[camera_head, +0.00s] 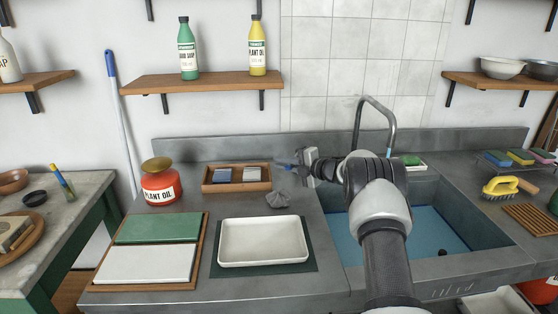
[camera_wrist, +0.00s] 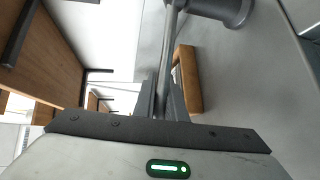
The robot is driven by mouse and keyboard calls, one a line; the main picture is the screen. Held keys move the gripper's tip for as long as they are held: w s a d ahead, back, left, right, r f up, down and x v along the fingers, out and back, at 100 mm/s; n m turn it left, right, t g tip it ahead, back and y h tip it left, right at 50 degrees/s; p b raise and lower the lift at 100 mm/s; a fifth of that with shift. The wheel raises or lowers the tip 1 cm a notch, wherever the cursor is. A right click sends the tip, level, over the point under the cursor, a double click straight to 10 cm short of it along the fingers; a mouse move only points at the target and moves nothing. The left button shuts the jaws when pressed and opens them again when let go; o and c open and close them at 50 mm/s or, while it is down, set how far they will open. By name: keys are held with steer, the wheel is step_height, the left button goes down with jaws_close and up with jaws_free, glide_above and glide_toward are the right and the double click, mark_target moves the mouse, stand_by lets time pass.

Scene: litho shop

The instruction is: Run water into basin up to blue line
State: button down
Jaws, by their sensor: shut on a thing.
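The grey sink basin (camera_head: 495,238) is set in the counter at the right, with a flat blue surface (camera_head: 432,228) low inside. I cannot tell a separate blue line. The arched tap spout (camera_head: 362,112) rises behind it. A small pale blue patch shows at the spout's lower end; I cannot tell whether it is water. My gripper (camera_head: 292,166) is left of the spout, above the back of the counter. In the wrist view, my gripper (camera_wrist: 165,103) is shut on a grey rod, seemingly the tap lever (camera_wrist: 170,45), which runs to a grey cylinder (camera_wrist: 228,8). My arm hides part of the basin.
A wooden tray (camera_head: 237,188) with blocks, a crumpled grey cloth (camera_head: 278,200) and a white dish (camera_head: 262,262) lie left of the basin. A plant oil can (camera_head: 160,187) stands farther left. A yellow brush (camera_head: 500,187) lies at the right.

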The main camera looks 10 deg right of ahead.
steer(key=shift+s+d+g+y, duration=0.15)
steer(key=shift+s+g+y, duration=0.05)
steer(key=shift+g+y, duration=0.1)
steer(key=c, duration=1.8)
jaws_free()
steer(key=shift+d, duration=0.1)
steer(key=v, duration=1.7)
steer(key=shift+s, duration=0.2)
